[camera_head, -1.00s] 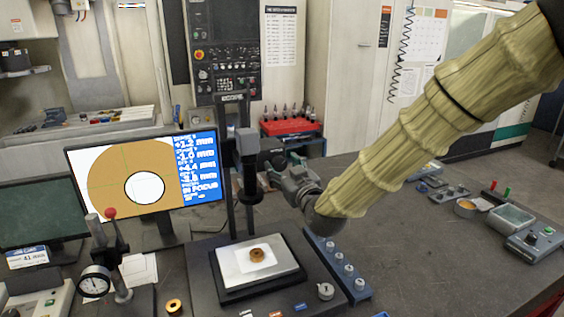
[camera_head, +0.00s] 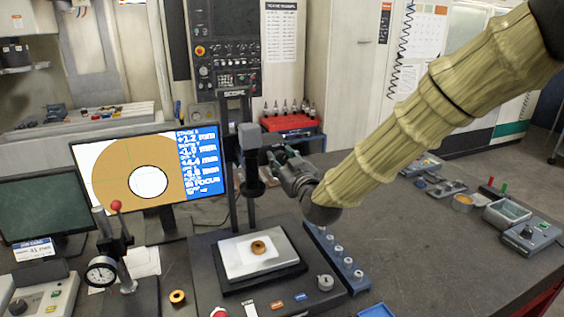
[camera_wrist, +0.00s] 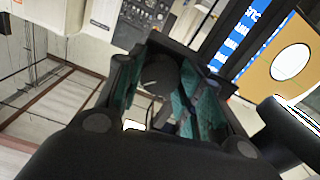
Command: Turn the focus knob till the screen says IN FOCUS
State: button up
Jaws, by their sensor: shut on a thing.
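The scope's screen (camera_head: 103,190) shows a sharp-edged tan ring with a white centre beside a blue panel of readings. Its lower large line appears to read IN FOCUS; the small print is hard to read. The scope (camera_head: 250,137) stands upright over a pale stage (camera_head: 236,264) with a small bronze ring (camera_head: 258,248) on it. My gripper (camera_head: 272,167) reaches the scope's column from the right. In the wrist view, my gripper (camera_wrist: 165,90) is shut on the dark round focus knob (camera_wrist: 159,74) between its teal pads. The knob is hidden in the head view.
A dial gauge stand (camera_head: 117,255) and a loose brass ring (camera_head: 177,296) are left of the scope base. A blue rack with several knobs (camera_head: 335,258) lies close to its right.

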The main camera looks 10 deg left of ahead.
jog(key=m+b, duration=0.1)
jog(key=b, duration=0.1)
jog(key=shift+f+m+b, duration=0.3)
jog(key=shift+f, duration=0.1)
jog(key=shift+r+m+b, duration=0.15)
jog(key=shift+m+b, duration=0.55)
jog(key=shift+m, duration=0.1)
jog(key=o, duration=0.9)
jog(key=shift+o, duration=0.5)
jog(key=shift+w+a, duration=0.1)
jog(key=shift+w, duration=0.05)
jog(key=shift+s+r, duration=0.15)
jog(key=shift+s, duration=0.05)
jog(key=v, duration=1.1)
jog(key=shift+s+d, duration=0.25)
jog(key=shift+d, duration=0.1)
